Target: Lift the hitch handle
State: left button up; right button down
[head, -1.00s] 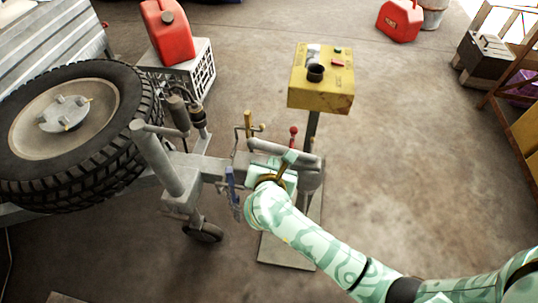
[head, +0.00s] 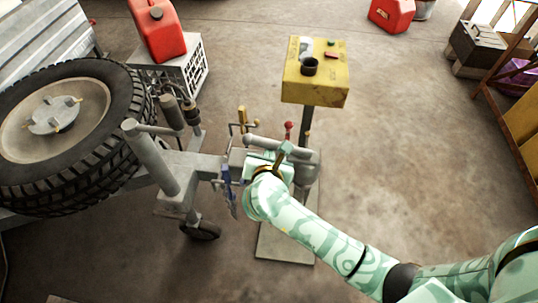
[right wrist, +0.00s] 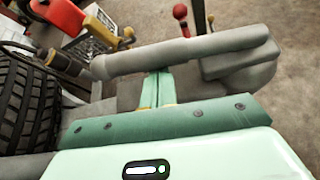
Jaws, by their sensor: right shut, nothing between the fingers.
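The hitch handle (head: 262,141) is a thick grey bar on the trailer's coupling, lying nearly level in the head view. In the right wrist view the handle (right wrist: 190,50) crosses above the coupling, just beyond my fingers. My right gripper (head: 285,150) is at the handle, on its near side. Its green fingers (right wrist: 158,88) are together with nothing between them. Their tips reach the handle's underside in the right wrist view and are partly hidden there; I cannot tell whether they touch it. My left gripper is not in view.
A red-knobbed lever (head: 288,127) and a yellow handle (head: 242,117) stand behind the hitch. A yellow control box (head: 315,75) stands on a post beyond it. The spare wheel (head: 70,130) is left. Open floor lies to the right.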

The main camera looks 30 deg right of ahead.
aim_at(272, 144)
jog(key=shift+s+d+r+p, duration=0.15)
jog(key=shift+r+p, duration=0.25)
jog(key=shift+r, duration=0.35)
jog(key=shift+d+r+p, duration=0.15)
jog(key=shift+r+p, duration=0.2)
jog(key=shift+r, duration=0.35)
jog(key=shift+s+d+r+m+t, duration=0.15)
jog(key=shift+r+m+t, duration=0.15)
jog(key=shift+s+d+r+m+t+y, duration=0.15)
jog(key=shift+d+r+m+t+y, duration=0.1)
jog(key=shift+r+m+y, duration=0.15)
jog(key=shift+s+d+r+m+t+y, duration=0.2)
jog(key=shift+r+m+t+y, duration=0.1)
jog(key=shift+r, duration=0.15)
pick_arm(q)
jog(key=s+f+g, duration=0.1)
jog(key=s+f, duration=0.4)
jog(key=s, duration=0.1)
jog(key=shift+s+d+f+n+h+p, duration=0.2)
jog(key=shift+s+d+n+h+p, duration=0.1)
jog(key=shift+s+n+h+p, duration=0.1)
pick_arm(e)
jog(key=shift+s+d+r+m, duration=0.15)
jog(key=shift+d+r, duration=0.15)
jog(key=shift+r, duration=0.15)
jog(key=shift+s+d+r+m, duration=0.15)
jog(key=shift+d+r, duration=0.15)
jog(key=shift+r, duration=0.15)
jog(key=shift+r, duration=0.15)
